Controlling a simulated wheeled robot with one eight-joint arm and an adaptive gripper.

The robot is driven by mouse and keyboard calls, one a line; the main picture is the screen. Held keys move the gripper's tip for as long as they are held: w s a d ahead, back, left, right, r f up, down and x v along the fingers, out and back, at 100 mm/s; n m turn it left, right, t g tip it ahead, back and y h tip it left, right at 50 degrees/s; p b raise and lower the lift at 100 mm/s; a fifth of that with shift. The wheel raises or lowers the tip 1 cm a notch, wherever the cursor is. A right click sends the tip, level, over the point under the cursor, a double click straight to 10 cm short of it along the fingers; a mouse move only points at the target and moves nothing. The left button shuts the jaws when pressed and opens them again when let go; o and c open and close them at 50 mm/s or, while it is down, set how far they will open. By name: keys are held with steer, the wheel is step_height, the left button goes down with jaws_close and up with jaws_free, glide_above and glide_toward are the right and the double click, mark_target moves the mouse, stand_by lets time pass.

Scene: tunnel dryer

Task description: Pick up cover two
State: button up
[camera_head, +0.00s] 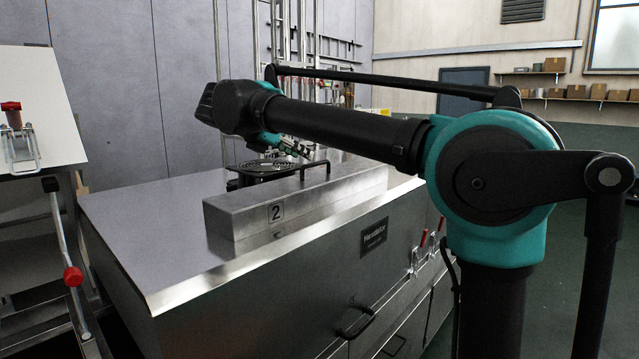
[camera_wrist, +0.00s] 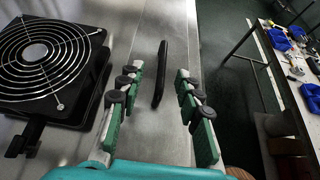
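Cover two (camera_head: 240,212) is a long grey metal box marked with a "2". It lies on the steel top of the cabinet (camera_head: 140,220), along its front edge. Its black bar handle (camera_head: 316,164) stands up from its top. My gripper (camera_head: 303,152) is just above the handle, fingers pointing down. In the wrist view the handle (camera_wrist: 160,75) shows between the two green fingers, with a gap on each side. My gripper is open and holds nothing.
A black fan with a round wire grille (camera_wrist: 45,55) sits on the cabinet beside the cover; it also shows in the head view (camera_head: 262,166). Red-tipped latches (camera_head: 418,250) and a black drawer handle (camera_head: 357,322) are on the cabinet front. The cabinet top's left part is clear.

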mark_target(316, 181)
steer(key=shift+s+x, duration=0.2)
steer(key=shift+x, duration=2.95)
steer(key=shift+d+f, duration=0.1)
steer(key=shift+f, duration=0.05)
jaws_close()
